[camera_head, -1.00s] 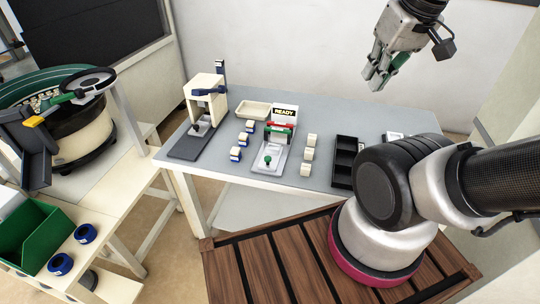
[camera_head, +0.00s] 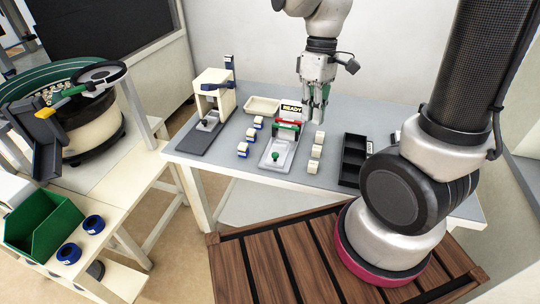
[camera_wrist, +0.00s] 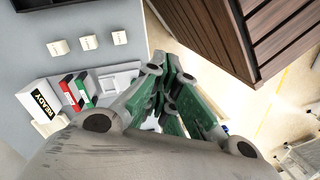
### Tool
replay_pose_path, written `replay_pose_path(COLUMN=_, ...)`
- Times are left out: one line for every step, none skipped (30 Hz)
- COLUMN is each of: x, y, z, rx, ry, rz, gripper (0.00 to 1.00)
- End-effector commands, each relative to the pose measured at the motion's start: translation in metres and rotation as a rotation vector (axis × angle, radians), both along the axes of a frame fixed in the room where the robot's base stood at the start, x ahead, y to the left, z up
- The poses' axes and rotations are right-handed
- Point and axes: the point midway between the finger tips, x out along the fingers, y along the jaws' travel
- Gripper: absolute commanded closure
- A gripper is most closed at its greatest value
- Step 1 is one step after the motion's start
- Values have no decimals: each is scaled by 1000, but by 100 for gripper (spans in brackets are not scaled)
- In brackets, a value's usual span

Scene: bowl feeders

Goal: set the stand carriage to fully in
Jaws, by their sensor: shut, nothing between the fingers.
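A stand (camera_head: 213,82) with a cream head and a blue handle stands at the table's left end on a dark grey base (camera_head: 192,140). A small light carriage with a dark knob (camera_head: 207,122) sits on that base, under the head. To its right is a pale fixture plate (camera_head: 268,164) with a green knob (camera_head: 275,155), red and green bars and a READY sign (camera_head: 291,108). The sign also shows in the wrist view (camera_wrist: 43,105). My gripper (camera_head: 318,118) is shut and empty, pointing down above the table, right of the READY sign and away from the stand.
White blocks (camera_head: 315,152) stand right of the fixture, blue-and-white blocks (camera_head: 243,149) left of it. A cream tray (camera_head: 262,105) lies behind. A black divided tray (camera_head: 353,157) is at the right. A bowl feeder (camera_head: 85,125) and a green bin (camera_head: 45,228) are far left.

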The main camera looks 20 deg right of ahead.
Motion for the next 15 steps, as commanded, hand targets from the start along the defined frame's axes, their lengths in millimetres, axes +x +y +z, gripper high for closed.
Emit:
replay_pose_path(x=4, y=9, z=-12, rx=19, ry=26, rz=81, gripper=100)
replay_pose_path(x=8, y=15, z=-19, rx=35, ry=34, rz=139, gripper=100)
replay_pose_path(x=11, y=23, z=-29, rx=60, ry=47, rz=219, gripper=100)
replay_pose_path(x=14, y=28, z=-35, rx=78, ry=53, rz=280, gripper=100)
replay_pose_path(x=16, y=33, z=-41, rx=98, ry=57, rz=341, gripper=100)
replay_pose_path(x=19, y=40, z=-49, rx=125, ry=61, rz=420, gripper=100)
replay_pose_path(x=21, y=44, z=-55, rx=145, ry=62, rz=478, gripper=100)
replay_pose_path(x=23, y=49, z=-60, rx=166, ry=60, rz=537, gripper=100)
replay_pose_path(x=26, y=54, z=-67, rx=193, ry=57, rz=614, gripper=100)
replay_pose_path(x=28, y=58, z=-71, rx=214, ry=52, rz=671, gripper=100)
replay_pose_path(x=30, y=62, z=-75, rx=234, ry=45, rz=728, gripper=100)
replay_pose_path(x=33, y=66, z=-80, rx=262, ry=33, rz=803, gripper=100)
replay_pose_path(x=36, y=69, z=-83, rx=281, ry=22, rz=858, gripper=100)
replay_pose_path(x=39, y=72, z=-85, rx=300, ry=8, rz=914, gripper=100)
replay_pose_path(x=42, y=75, z=-88, rx=324, ry=-13, rz=988, gripper=100)
